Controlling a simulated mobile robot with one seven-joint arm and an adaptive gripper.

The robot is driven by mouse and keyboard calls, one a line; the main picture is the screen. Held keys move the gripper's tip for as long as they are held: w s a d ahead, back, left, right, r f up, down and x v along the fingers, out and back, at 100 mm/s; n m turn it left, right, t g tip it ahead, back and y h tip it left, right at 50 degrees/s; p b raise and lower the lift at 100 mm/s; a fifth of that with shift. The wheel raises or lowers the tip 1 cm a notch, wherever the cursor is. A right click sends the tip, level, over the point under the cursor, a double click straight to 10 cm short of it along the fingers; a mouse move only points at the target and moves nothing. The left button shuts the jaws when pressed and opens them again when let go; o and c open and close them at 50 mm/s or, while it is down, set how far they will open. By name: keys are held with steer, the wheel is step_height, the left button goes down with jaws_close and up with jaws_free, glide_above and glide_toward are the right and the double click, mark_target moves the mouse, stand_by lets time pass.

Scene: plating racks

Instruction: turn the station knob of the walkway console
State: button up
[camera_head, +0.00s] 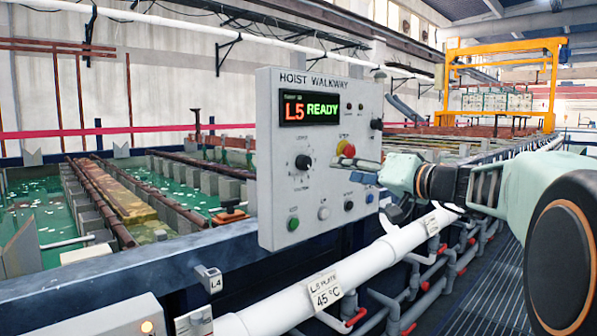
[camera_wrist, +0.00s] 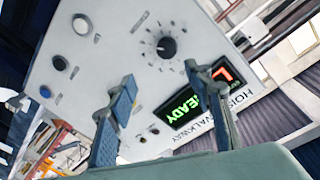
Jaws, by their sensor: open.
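The walkway console is an upright pale grey panel (camera_head: 315,100) headed HOIST WALKWAY. Its display (camera_head: 309,108) reads L5 READY. The station knob (camera_head: 303,162) is a black round knob amid dial marks, left of centre on the panel. In the wrist view the knob (camera_wrist: 166,47) lies beyond the fingertips, roughly between their lines, with nothing touching it. The direction of its pointer is too small to tell. My gripper (camera_head: 364,169) is open and empty at the console's right side; its two blue-padded fingers (camera_wrist: 158,77) are spread apart in the wrist view.
A red mushroom button (camera_head: 346,149) on yellow sits close to my fingers. Green (camera_head: 293,224), white (camera_head: 323,213), black and blue buttons line the panel's lower part. A white pipe (camera_head: 370,260) runs below the console. Green tanks (camera_head: 35,210) lie behind; grating walkway lies at right.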

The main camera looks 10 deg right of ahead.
mark_target(307, 164)
steer(key=shift+n+y, duration=0.4)
steer(key=shift+n, duration=0.3)
steer(key=x, duration=0.6)
steer(key=p+x, duration=0.1)
steer(key=x, duration=0.5)
steer(key=shift+w+a, duration=0.1)
steer(key=shift+a, duration=0.45)
steer(key=c, duration=1.2)
steer(key=shift+o, duration=0.2)
